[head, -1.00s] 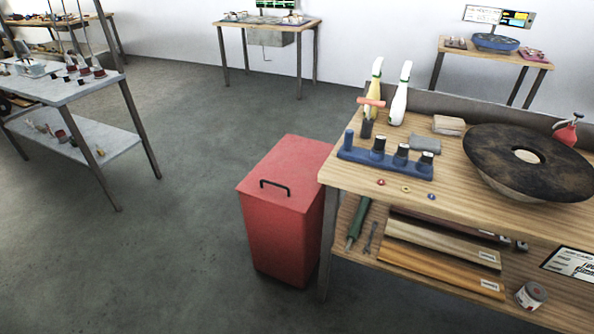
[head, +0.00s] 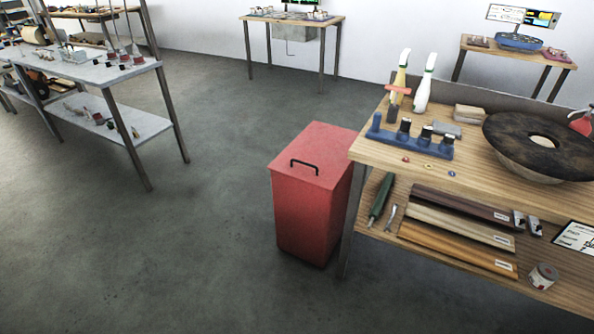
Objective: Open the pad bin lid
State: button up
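The red pad bin (head: 303,218) stands on the floor, against the left end of the wooden workbench. Its red lid (head: 318,147) lies shut on top, with a black bar handle (head: 304,164) near the front left part of the lid. My gripper and arm are not in the head view.
The wooden workbench (head: 470,176) is right of the bin, its leg close beside it; it carries bowling pins, a blue holder and a dark round disc. A grey shelf table (head: 110,75) stands at the left. The floor (head: 170,240) left and front of the bin is clear.

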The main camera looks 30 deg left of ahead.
aim_at(318, 156)
jog(key=k, duration=0.9)
jog(key=u, duration=0.35)
jog(key=i, duration=0.85)
jog(key=u, duration=0.5)
jog(key=i, duration=1.25)
jog(key=z, duration=0.2)
